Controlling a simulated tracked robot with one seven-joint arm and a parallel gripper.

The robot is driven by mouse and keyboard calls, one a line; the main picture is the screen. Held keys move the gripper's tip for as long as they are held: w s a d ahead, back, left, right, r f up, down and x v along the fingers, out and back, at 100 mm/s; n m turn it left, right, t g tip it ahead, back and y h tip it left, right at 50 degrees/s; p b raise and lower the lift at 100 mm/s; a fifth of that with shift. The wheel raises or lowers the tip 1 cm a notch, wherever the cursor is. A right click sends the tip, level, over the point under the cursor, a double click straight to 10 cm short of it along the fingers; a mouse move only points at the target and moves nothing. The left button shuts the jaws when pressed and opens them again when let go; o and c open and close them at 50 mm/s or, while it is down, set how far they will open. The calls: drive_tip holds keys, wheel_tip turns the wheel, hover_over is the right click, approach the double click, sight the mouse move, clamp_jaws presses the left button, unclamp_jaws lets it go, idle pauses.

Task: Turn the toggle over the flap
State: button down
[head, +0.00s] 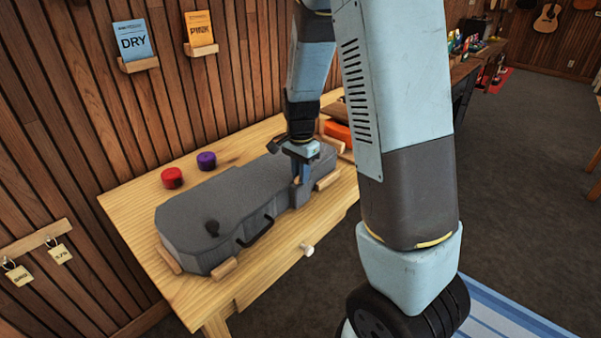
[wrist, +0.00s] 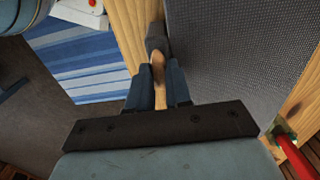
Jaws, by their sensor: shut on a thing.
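A grey instrument case (head: 225,195) lies closed on the wooden table, and its textured grey surface fills the right of the wrist view (wrist: 235,55). My gripper (head: 299,195) is at the case's front side, toward its right end. In the wrist view my gripper (wrist: 158,98) is shut on a narrow brown piece, which looks like the toggle (wrist: 158,68). A dark grey piece (wrist: 156,38), perhaps the flap, shows just beyond it. My fingers hide part of the toggle, so I cannot tell whether it lies across the flap.
Wooden blocks (head: 224,269) stand by the case's edges. A black handle (head: 256,233) sticks out of its front. A red pot (head: 172,178) and a purple pot (head: 206,160) stand behind it. An orange object (head: 337,131) lies beyond my gripper. A white knob (head: 307,249) is on the table's front.

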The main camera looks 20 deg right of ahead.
drive_tip(key=shift+n, duration=0.3)
drive_tip(key=n, duration=0.3)
drive_tip(key=shift+n, duration=0.4)
drive_tip(key=n, duration=0.4)
drive_tip(key=shift+n, duration=0.3)
drive_tip(key=n, duration=0.4)
drive_tip(key=shift+n, duration=2.4)
drive_tip(key=c, duration=1)
unclamp_jaws()
drive_tip(key=shift+c, duration=0.2)
